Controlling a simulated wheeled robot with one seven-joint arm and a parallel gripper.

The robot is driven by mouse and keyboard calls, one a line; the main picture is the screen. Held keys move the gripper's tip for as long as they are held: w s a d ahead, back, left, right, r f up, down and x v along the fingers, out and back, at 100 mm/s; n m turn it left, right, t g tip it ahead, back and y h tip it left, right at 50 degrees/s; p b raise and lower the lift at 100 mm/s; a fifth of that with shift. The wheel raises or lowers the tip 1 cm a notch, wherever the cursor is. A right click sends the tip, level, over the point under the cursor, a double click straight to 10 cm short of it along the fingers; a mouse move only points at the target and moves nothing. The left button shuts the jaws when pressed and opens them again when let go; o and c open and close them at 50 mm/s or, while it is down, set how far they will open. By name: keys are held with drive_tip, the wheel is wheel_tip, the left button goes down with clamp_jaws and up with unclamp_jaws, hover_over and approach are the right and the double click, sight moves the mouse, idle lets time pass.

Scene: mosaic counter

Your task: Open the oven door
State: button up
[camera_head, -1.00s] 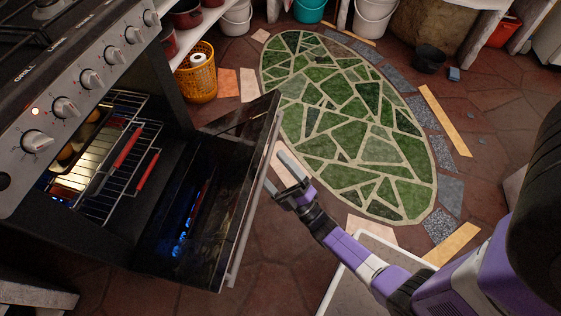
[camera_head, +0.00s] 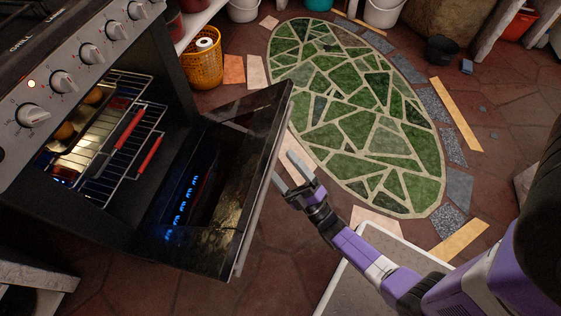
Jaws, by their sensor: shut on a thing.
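The oven (camera_head: 75,105) stands at the left, with its control knobs on the front and a lit inside. Its dark glass door (camera_head: 215,180) is swung well out and down from the opening, partly open. The metal door handle (camera_head: 262,190) runs along the door's outer edge. My gripper (camera_head: 287,172) reaches from the lower right and is shut on the handle, one finger on each side of the bar. The exact contact is hard to see.
Wire racks with red grips (camera_head: 140,145) and a tray with round items (camera_head: 80,125) are inside the oven. A yellow basket (camera_head: 203,70) stands behind the door. A pale-rimmed tray (camera_head: 385,235) lies beneath my arm. The green mosaic floor (camera_head: 350,120) is clear.

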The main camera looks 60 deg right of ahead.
drive_tip(key=shift+s+a+f+b, duration=0.15)
drive_tip(key=shift+s+f+b, duration=0.5)
drive_tip(key=shift+f+b, duration=0.1)
drive_tip(key=shift+s+a+f+b, duration=0.15)
drive_tip(key=shift+s+f+b, duration=0.5)
drive_tip(key=shift+f, duration=0.1)
drive_tip(key=c, duration=0.3)
drive_tip(key=shift+s+a+f, duration=0.1)
drive_tip(key=shift+s+f, duration=0.05)
drive_tip(key=shift+f, duration=0.05)
drive_tip(key=shift+c, duration=0.5)
drive_tip(key=shift+a+b, duration=0.15)
drive_tip(key=shift+b, duration=0.2)
